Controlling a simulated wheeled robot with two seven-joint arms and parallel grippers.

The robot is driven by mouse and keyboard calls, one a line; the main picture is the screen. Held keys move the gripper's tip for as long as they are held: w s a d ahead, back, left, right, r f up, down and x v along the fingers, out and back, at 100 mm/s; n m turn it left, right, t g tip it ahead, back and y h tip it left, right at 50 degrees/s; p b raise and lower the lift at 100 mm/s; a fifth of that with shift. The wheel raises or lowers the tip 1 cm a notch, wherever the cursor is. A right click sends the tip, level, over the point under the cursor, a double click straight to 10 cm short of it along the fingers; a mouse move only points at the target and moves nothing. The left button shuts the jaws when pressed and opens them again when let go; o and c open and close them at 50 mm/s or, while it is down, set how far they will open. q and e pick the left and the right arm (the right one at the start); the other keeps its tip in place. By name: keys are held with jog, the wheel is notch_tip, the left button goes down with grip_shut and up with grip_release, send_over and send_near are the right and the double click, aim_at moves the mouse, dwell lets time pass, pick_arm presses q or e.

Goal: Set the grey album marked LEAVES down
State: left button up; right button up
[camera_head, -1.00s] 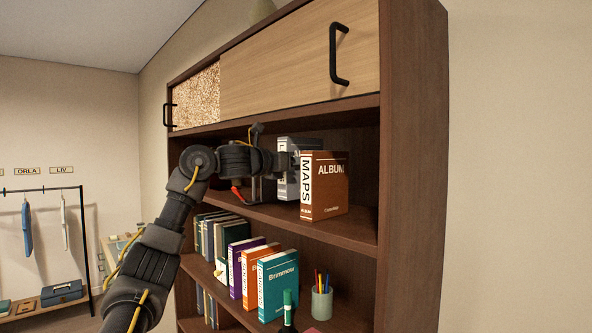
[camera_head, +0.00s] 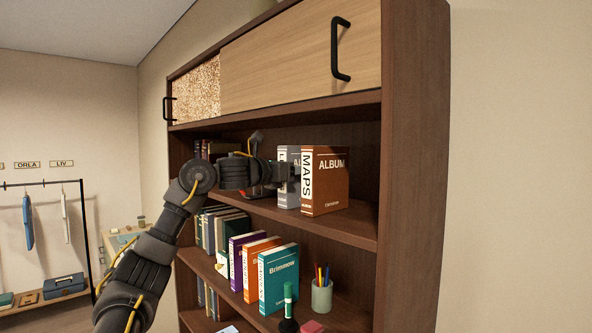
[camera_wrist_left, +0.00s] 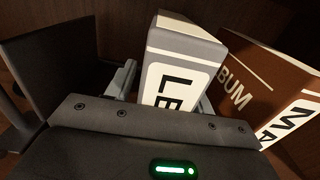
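The grey album marked LEAVES (camera_head: 288,196) stands upright on the upper open shelf, directly left of the brown MAPS album (camera_head: 325,183). Its base appears to be at the shelf board. In the left wrist view the grey album (camera_wrist_left: 184,55) shows the letters "LE" on its white spine label; the rest is hidden by my gripper body. My left gripper (camera_wrist_left: 165,95) has one finger on each side of it, close against its covers. In the head view my left gripper (camera_head: 285,172) reaches it from the left. My right gripper is not in view.
The shelf (camera_head: 345,226) has bare board in front of the albums. A dark upright panel (camera_wrist_left: 55,75) stands left of the gripper in the wrist view. Several books and a pen cup (camera_head: 321,297) are on the shelf below. Sliding doors (camera_head: 290,65) are above.

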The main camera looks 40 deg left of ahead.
pick_arm(q)
jog(key=shift+o, duration=0.2)
jog(key=s+a+b, duration=0.1)
jog(key=s+b, duration=0.3)
jog(key=s, duration=0.8)
jog(key=shift+r+b, duration=0.15)
jog(key=shift+b, duration=0.15)
jog(key=shift+w, duration=0.1)
